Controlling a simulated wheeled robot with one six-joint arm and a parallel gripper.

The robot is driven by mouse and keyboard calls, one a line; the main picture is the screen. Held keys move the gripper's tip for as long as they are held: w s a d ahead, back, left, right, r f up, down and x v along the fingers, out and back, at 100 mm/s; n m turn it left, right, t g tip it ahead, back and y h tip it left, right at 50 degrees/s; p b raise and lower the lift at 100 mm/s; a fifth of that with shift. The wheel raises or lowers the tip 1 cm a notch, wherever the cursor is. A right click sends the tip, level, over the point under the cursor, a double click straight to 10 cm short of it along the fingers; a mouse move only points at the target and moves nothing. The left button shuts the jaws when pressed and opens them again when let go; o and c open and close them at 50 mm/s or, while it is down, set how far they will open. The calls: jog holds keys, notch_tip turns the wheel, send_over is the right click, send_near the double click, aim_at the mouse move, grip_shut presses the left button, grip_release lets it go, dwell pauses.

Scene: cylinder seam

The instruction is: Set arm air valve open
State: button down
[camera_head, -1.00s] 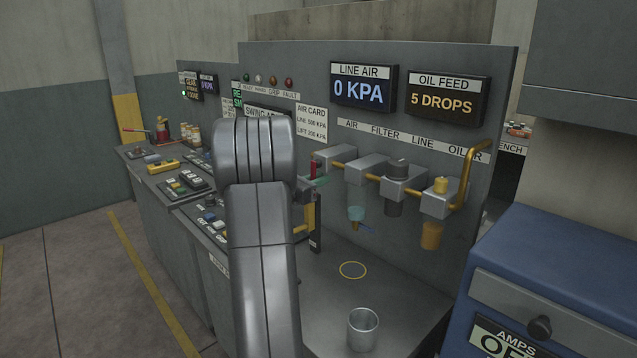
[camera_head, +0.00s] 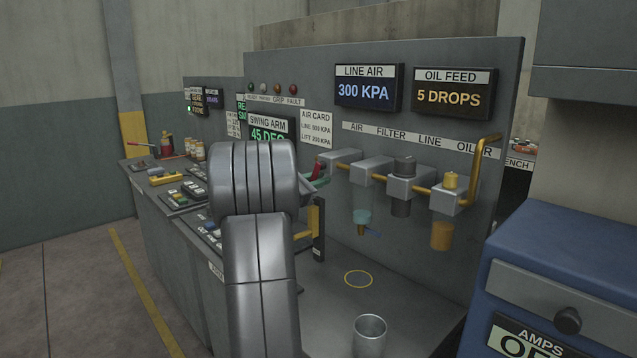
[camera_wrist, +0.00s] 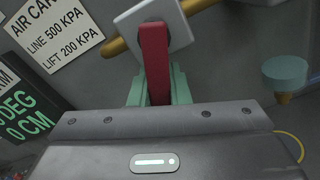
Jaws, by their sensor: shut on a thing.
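The air valve has a grey square block (camera_head: 341,157) at the left end of the yellow pipe, under the AIR label. Its red lever (camera_wrist: 154,55) shows in the wrist view, running from the block down between my green fingertips. My gripper (camera_wrist: 154,92) is shut on the red lever. In the head view my gripper (camera_head: 319,181) is partly hidden behind my own arm, with a bit of red and green showing beside the block. The line air display (camera_head: 366,91) reads 300 KPA.
An air card (camera_head: 316,129) reads line 500 KPA, lift 200 KPA. A filter bowl, a dark knob (camera_head: 405,164) and a yellow oiler (camera_head: 442,235) stand to the right along the pipe. A metal cup (camera_head: 370,336) is on the bench below. A blue cabinet stands at the right.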

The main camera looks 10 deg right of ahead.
jog(key=c, duration=1.4)
grip_release()
jog(key=shift+o, duration=0.2)
jog(key=b+v, duration=0.1)
jog(key=v, duration=1.3)
jog(key=shift+b, duration=0.35)
